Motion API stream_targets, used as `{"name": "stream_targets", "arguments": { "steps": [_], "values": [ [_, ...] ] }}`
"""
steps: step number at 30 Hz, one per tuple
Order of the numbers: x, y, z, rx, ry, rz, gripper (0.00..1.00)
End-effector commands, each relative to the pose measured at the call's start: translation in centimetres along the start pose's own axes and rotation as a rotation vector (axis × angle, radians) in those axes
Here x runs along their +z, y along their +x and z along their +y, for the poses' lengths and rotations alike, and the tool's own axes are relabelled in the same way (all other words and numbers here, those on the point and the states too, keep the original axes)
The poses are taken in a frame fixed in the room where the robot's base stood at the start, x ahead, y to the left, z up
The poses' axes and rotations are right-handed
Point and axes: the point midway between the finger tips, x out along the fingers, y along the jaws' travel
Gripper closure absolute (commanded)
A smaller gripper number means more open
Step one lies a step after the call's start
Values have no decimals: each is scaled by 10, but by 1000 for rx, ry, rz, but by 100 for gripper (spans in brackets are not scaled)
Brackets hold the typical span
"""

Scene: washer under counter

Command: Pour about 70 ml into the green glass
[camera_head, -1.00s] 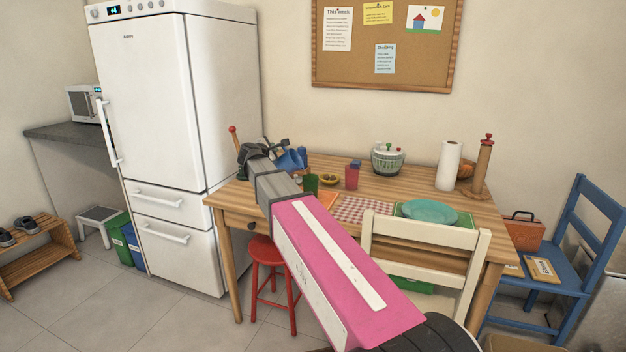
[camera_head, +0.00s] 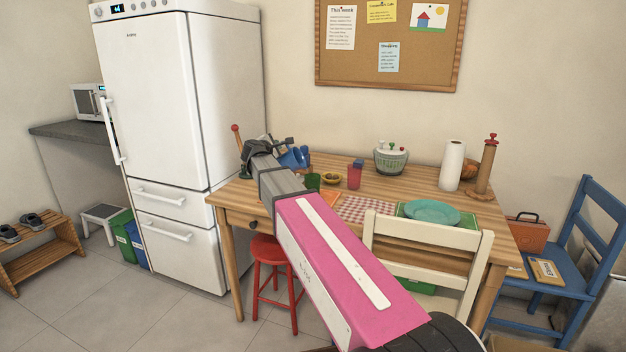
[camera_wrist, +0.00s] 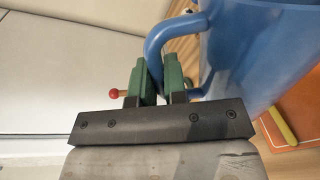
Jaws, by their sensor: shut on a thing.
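A blue jug (camera_head: 296,158) is held over the left part of the table and looks tilted to the right in the head view. My gripper (camera_wrist: 160,80) is shut on the jug's handle, and the jug's blue body (camera_wrist: 265,50) fills the right of the wrist view. In the head view my gripper (camera_head: 280,146) is partly hidden by my arm. The green glass (camera_head: 313,181) stands on the table just below and right of the jug, partly hidden by my arm. I cannot see any liquid or the level in the glass.
A cream chair (camera_head: 424,262) stands at the front.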

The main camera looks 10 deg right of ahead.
Motion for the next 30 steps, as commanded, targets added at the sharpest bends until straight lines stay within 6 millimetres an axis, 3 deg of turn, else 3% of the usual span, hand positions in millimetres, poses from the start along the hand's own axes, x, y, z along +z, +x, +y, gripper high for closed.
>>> {"name": "stream_targets", "arguments": {
  "steps": [30],
  "values": [
    [0, -6, 5, 1, 38, 7, 100]
  ]
}}
